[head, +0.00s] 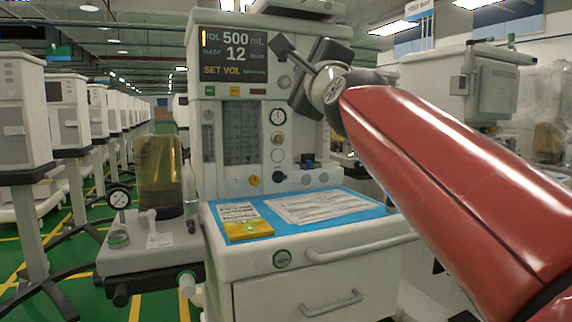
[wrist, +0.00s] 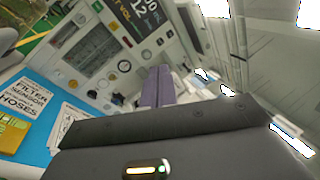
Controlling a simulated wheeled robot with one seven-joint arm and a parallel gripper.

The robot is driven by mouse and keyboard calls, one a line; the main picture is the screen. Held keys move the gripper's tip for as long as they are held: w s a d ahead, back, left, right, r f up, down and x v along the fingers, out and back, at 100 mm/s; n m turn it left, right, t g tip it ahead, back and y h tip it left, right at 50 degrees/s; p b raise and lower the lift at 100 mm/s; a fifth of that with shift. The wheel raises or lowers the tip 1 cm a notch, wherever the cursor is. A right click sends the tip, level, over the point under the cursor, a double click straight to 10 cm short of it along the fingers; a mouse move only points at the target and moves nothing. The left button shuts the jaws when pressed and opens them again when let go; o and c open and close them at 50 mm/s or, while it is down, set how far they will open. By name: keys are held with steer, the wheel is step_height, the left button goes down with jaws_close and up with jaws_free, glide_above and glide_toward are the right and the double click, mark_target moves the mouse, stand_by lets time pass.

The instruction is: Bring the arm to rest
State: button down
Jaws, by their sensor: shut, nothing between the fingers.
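My red arm (head: 440,170) reaches in from the lower right in the head view, raised in front of the anaesthesia cart (head: 225,255). Its dark wrist end is beside the cart's display (head: 232,55), above the blue-covered work surface. In the wrist view my gripper (wrist: 157,75) has its two fingers together with nothing between them. It points toward the cart's front panel (wrist: 100,55) and appears apart from it. In the head view the fingers are hard to make out against the dark wrist.
A blue mat (head: 345,190) holds printed sheets (head: 315,207) and a yellow card (head: 248,230). A clear canister (head: 158,165) stands left of the panel, near a gauge (head: 120,198). More carts (head: 70,115) line the left. Another machine (head: 450,90) stands behind my arm.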

steer(key=s+d+f+n+g+h, duration=0.2)
steer(key=s+f, duration=0.6)
steer(key=f, duration=0.9)
steer(key=s+d+f+n+g+h, duration=0.1)
steer(key=s+d+f+n+g, duration=0.5)
steer(key=f, duration=1)
steer(key=s+d+f+n+g+h, duration=0.2)
steer(key=s+d+f+n+g, duration=0.2)
steer(key=s+f+n+g, duration=0.3)
steer(key=s+f+n, duration=0.4)
steer(key=f, duration=0.6)
steer(key=shift+s+d+f+h, duration=0.15)
steer(key=shift+s+f+h, duration=0.05)
steer(key=shift+f+h, duration=0.15)
